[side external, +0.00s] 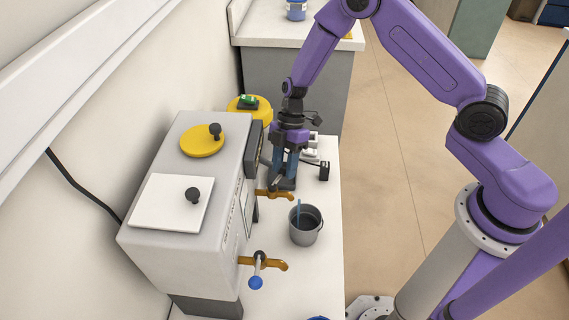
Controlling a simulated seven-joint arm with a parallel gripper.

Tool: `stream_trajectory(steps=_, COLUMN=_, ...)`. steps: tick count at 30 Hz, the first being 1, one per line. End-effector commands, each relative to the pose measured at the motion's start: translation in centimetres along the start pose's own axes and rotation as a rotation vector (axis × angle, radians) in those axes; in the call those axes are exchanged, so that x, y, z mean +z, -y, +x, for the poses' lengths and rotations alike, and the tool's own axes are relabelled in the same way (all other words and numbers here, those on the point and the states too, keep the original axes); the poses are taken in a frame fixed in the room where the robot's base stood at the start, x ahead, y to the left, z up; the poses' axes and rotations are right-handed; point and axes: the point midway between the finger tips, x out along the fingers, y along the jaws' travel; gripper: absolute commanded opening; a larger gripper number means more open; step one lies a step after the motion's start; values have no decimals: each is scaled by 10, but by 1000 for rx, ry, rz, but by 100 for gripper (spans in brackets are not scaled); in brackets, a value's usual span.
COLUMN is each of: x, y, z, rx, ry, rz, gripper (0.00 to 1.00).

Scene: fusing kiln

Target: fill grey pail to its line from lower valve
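The grey pail (305,239) stands upright on the white counter, in front of the light grey box-shaped unit (190,255). A thin blue upright mark or stick shows at its inner left side; its inside is dark and I cannot tell any liquid level. Two orange-brown taps stick out of the unit: one (275,194) just behind the pail, the other (270,264) nearer the camera with a blue-knobbed lever (256,282). I cannot tell which is the lower valve. My gripper (284,184) points down beside the far tap, its blue fingers close together; contact is unclear.
A yellow lid (202,141) and a white plate (171,203), each with a black knob, lie on the unit. A yellow round item (243,106) and a small black block (323,171) are behind. Counter right of the pail is clear but narrow.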

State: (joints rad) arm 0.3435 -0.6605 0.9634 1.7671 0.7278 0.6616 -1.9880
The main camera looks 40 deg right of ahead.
Motion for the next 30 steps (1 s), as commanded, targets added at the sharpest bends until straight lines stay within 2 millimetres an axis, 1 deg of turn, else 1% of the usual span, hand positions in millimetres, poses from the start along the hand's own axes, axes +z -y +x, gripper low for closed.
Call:
stream_trajectory(steps=5, x=0, y=0, z=-3, rx=1, ry=0, rz=-1, gripper=39)
stream_trajectory(steps=8, x=0, y=-1, z=-12, rx=3, ry=-2, rz=0, gripper=39)
stream_trajectory(steps=11, x=0, y=-1, z=-28, rx=4, ry=-2, rz=0, gripper=39)
stream_trajectory(steps=24, x=0, y=-1, z=-121, rx=5, ry=0, rz=-1, gripper=39)
stream_trajectory(steps=30, x=0, y=-1, z=-155, rx=4, ry=0, rz=-1, gripper=39)
